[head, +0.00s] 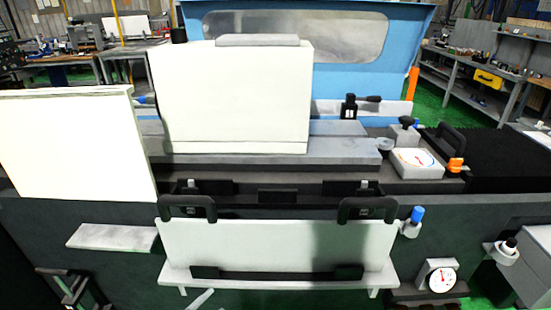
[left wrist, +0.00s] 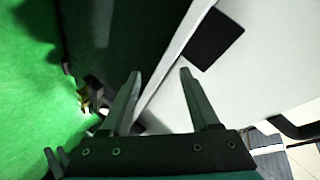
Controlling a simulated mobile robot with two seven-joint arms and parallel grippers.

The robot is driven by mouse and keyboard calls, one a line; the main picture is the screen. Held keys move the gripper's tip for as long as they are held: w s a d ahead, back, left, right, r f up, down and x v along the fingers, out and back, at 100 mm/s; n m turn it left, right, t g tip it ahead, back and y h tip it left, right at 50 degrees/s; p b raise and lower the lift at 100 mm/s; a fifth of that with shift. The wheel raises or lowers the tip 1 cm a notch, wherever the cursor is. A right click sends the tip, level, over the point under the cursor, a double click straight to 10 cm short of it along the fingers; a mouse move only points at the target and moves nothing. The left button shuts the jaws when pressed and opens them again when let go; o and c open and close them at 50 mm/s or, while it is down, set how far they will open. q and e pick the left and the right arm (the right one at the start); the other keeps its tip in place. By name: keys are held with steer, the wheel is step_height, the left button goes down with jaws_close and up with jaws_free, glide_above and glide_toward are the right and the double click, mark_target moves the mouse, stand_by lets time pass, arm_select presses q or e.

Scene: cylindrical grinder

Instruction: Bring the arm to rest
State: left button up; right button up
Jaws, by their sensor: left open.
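My left gripper (left wrist: 159,73) shows in the left wrist view, with its two grey fingers apart and nothing between them. Its fingertips point toward a pale panel or ledge (left wrist: 165,18) with a black pad (left wrist: 215,38). I cannot tell whether the fingers touch it. In the head view, I cannot make out my left gripper with certainty. My right gripper is in neither view.
The grinder has a blue hood (head: 410,35), a large white panel (head: 235,105), a second white panel (head: 75,145) at left, and a white front shelf (head: 275,280) with black pads. Dials (head: 417,160) sit at right. Green floor (left wrist: 30,100) shows left of the gripper.

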arm_select(q)
steer(key=s+a+f+n+g+y, duration=0.2)
steer(key=s+f+n+g, duration=0.15)
steer(key=s+f, duration=0.6)
steer(key=s+a+f+n+g+y, duration=0.25)
steer(key=s+f+n, duration=0.25)
steer(key=s+f, duration=0.45)
steer(key=s+d+f+n+g, duration=0.1)
steer(key=s+f+n+g, duration=0.1)
steer(key=s, duration=0.9)
steer(key=s+d+f+n+g, duration=0.1)
steer(key=s+f+n+g, duration=0.1)
steer(key=s, duration=0.9)
steer(key=shift+s+g+y, duration=0.3)
steer(key=shift+g+y, duration=0.15)
steer(key=shift+g, duration=0.35)
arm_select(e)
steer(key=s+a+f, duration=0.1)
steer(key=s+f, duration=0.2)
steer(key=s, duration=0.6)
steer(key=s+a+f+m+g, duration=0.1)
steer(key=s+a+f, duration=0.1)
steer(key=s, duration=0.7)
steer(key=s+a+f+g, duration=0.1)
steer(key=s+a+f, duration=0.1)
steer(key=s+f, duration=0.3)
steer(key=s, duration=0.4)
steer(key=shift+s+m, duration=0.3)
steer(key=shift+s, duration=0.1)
